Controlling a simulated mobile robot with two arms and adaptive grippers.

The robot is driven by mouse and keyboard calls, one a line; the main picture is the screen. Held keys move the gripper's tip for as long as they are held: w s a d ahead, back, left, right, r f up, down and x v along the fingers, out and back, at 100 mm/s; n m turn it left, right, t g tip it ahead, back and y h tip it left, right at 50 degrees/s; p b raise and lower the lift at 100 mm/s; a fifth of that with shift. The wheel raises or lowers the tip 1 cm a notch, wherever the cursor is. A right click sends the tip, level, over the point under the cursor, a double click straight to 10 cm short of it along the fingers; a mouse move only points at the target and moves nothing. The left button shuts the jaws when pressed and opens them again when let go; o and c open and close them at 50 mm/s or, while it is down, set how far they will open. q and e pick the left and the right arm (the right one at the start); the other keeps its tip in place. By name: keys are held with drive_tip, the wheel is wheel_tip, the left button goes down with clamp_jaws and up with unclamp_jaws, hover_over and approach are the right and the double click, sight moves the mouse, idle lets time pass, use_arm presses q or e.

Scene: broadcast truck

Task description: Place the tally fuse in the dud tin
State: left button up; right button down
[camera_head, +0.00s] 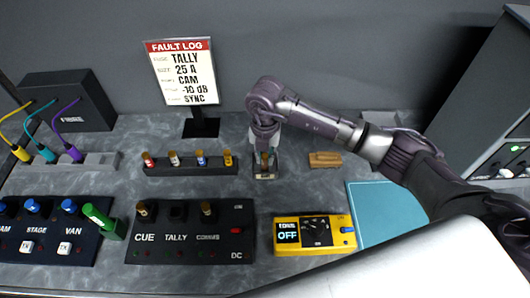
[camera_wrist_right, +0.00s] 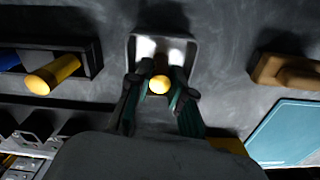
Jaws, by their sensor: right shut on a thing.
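The tally fuse (camera_wrist_right: 159,84) shows its round brass end between the fingertips of my right gripper (camera_wrist_right: 160,95) in the wrist view. My right gripper, also in the head view (camera_head: 265,155), is shut on it and points down at the dud tin (camera_head: 264,177). The tin is a small square grey tray, and its rim shows around and behind the fingertips in the wrist view (camera_wrist_right: 194,52). The fuse is at or just above the tin; I cannot tell whether it touches the bottom. The TALLY socket (camera_head: 176,212) on the black fuse panel is empty. My left gripper is out of view.
A black rack (camera_head: 190,170) with several coloured fuses stands left of the tin. A wooden block (camera_head: 325,159) lies to its right. A yellow tester (camera_head: 283,248) reading OFF and a teal mat (camera_head: 385,215) are in front. A FAULT LOG sign (camera_head: 184,72) stands behind.

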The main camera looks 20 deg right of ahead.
sight(265, 156)
drive_tip(key=shift+f, duration=0.2)
drive_tip(key=c, duration=1.1)
unclamp_jaws()
drive_tip(key=shift+r, duration=0.1)
drive_tip(key=shift+o, duration=0.2)
drive_tip(key=shift+r, duration=0.45)
wheel_tip(265, 156, up, 11)
drive_tip(key=b, duration=0.3)
drive_tip(key=shift+r, duration=0.2)
